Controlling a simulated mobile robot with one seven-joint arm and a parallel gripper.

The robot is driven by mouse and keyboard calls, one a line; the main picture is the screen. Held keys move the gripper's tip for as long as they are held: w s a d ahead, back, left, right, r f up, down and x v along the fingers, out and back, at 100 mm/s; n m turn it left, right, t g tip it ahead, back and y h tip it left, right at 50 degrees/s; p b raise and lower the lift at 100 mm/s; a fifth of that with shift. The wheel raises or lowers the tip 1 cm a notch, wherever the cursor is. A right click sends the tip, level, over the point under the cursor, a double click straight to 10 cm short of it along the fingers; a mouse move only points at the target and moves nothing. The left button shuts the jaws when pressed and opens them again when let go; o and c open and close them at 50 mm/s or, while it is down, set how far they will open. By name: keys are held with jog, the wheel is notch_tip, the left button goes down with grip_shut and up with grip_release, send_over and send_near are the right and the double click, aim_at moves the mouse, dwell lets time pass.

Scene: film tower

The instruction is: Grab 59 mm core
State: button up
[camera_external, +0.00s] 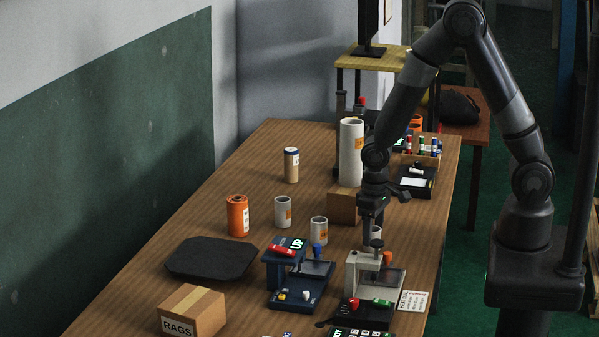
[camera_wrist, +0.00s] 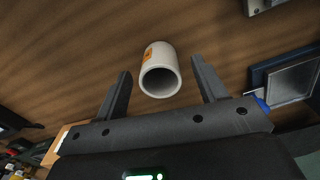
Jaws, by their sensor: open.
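I cannot read which is 59 mm. My gripper (camera_external: 372,216) points down above the table, near the grey press. In the wrist view, a white hollow core with an orange label (camera_wrist: 159,71) appears between the two spread fingers of my gripper (camera_wrist: 161,68). The fingers are open and hold nothing. I cannot tell for certain which core this is.
A blue device (camera_external: 293,275) and a grey press (camera_external: 370,275) stand in front. An orange canister (camera_external: 237,215), a dark mat (camera_external: 211,257) and a RAGS box (camera_external: 192,311) are left.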

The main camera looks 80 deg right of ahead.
jog(key=shift+f, duration=0.95)
jog(key=shift+c, duration=0.5)
jog(key=c, duration=1)
jog(key=shift+o, duration=0.2)
jog(key=shift+r, duration=0.1)
